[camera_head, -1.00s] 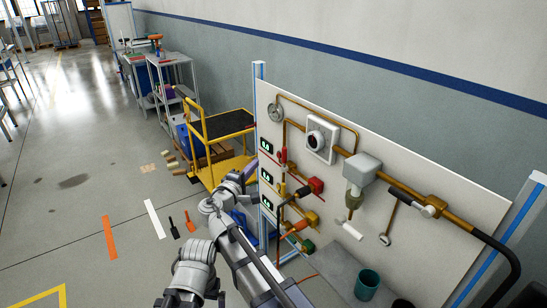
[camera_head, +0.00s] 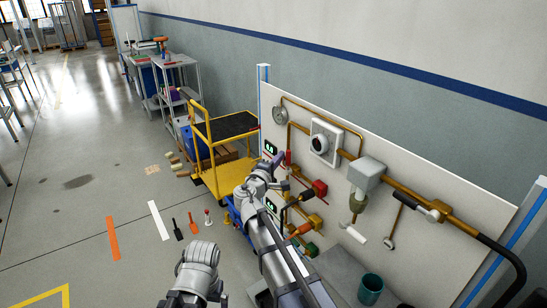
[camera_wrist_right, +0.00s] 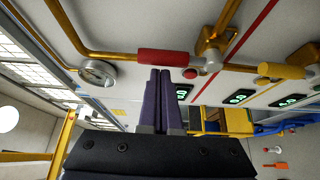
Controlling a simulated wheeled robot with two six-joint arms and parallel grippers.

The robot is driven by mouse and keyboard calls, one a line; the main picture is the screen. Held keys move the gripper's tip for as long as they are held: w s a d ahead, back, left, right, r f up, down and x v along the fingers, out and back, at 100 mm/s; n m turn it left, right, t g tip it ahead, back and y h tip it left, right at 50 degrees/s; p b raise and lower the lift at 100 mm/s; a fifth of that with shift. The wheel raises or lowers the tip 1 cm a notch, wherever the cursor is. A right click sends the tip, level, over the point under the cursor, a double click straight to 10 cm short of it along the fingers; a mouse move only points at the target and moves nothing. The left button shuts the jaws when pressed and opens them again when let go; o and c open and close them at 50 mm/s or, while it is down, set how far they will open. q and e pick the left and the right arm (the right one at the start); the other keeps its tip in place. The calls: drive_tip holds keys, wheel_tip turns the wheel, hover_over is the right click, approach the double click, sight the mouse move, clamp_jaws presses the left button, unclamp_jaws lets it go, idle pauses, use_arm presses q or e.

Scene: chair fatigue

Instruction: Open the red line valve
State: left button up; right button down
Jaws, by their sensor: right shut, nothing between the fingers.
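The red line valve's red lever (camera_head: 288,157) is on the left part of the panel and points along the brass pipe. The right wrist view shows the red lever (camera_wrist_right: 172,57) beside a brass valve body (camera_wrist_right: 209,46) under a red stripe. My right gripper (camera_head: 279,158) is shut and empty, its purple fingertips close beside the lever. In the right wrist view the tips (camera_wrist_right: 160,73) overlap the lever's lower edge; I cannot tell whether they touch. My left arm shows at the bottom, but its gripper is out of view.
A teal cup (camera_head: 370,288) is on the grey shelf.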

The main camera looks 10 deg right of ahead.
drive_tip(key=shift+s, duration=0.15)
idle(0.3)
drive_tip(key=shift+s+d+m+b, duration=0.1)
drive_tip(key=shift+s+m+b, duration=0.05)
drive_tip(key=shift+m+b, duration=0.2)
drive_tip(key=shift+s+m+t+b, duration=0.2)
drive_tip(key=shift+m+t+b, duration=0.15)
drive_tip(key=shift+b, duration=0.1)
drive_tip(key=m+b, duration=0.1)
drive_tip(key=s+m+h+b, duration=0.1)
drive_tip(key=shift+s+d+f+t+h+b, duration=0.15)
drive_tip(key=shift+d+f+t+h+b, duration=0.1)
drive_tip(key=shift+d+h+b, duration=0.1)
drive_tip(key=s+f+m+g+h+b, duration=0.2)
drive_tip(key=m+h+b, duration=0.2)
drive_tip(key=m, duration=0.5)
drive_tip(key=s+d+f+m+g+h+b, duration=0.1)
drive_tip(key=s+f+m+g+h+b, duration=0.1)
drive_tip(key=m+b, duration=0.5)
drive_tip(key=m+g+h, duration=0.1)
drive_tip(key=m+h, duration=0.1)
drive_tip(key=m, duration=0.1)
drive_tip(key=shift+s+d+g+h+b, duration=0.3)
drive_tip(key=shift+s+h, duration=0.05)
drive_tip(key=shift+f, duration=0.15)
